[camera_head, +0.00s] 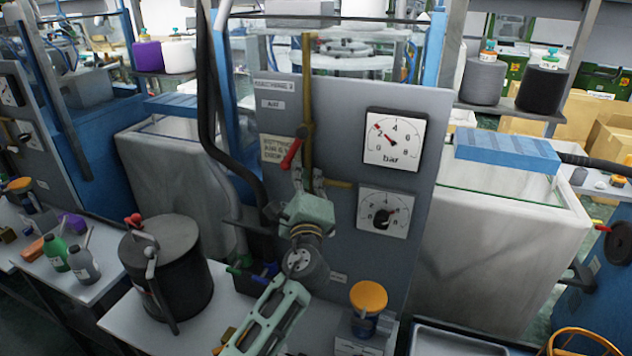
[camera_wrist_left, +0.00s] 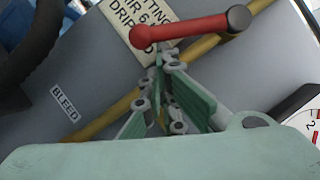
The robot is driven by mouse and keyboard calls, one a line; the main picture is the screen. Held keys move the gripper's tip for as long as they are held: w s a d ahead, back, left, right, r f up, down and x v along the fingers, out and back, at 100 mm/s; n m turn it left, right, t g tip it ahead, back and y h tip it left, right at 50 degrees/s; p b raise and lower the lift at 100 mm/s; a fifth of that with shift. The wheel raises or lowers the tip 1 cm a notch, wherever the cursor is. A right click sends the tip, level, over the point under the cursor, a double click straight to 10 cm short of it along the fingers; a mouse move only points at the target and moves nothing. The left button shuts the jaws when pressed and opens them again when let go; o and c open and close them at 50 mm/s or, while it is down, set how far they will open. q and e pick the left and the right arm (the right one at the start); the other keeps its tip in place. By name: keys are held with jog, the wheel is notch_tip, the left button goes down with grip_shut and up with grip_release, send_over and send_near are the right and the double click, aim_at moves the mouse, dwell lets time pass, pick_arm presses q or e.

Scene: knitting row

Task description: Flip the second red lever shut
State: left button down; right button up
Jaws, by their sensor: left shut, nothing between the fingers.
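A red lever (camera_head: 292,152) sits on a brass pipe (camera_head: 307,90) on the grey machine panel, slanting down to the left from its dark pivot. In the left wrist view the same red lever (camera_wrist_left: 190,27) lies across the top, its grey pivot at the right end. My left gripper (camera_head: 308,182) is shut and empty just below the lever, in front of the panel. In the wrist view its fingertips (camera_wrist_left: 160,58) point at the lever's underside; I cannot tell whether they touch it. My right gripper is not in view. No other red lever on this panel is clear.
A thick black hose (camera_head: 207,100) hangs left of the lever. A black pot (camera_head: 167,270) and an orange-lidded jar (camera_head: 368,300) stand on the bench.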

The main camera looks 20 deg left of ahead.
pick_arm(q)
jog(key=a+m+t+h+b, duration=0.1)
jog(key=a+m, duration=0.1)
jog(key=m, duration=0.1)
jog(key=shift+a+m, duration=0.4)
jog(key=shift+a+r, duration=0.3)
jog(key=shift+a, duration=0.35)
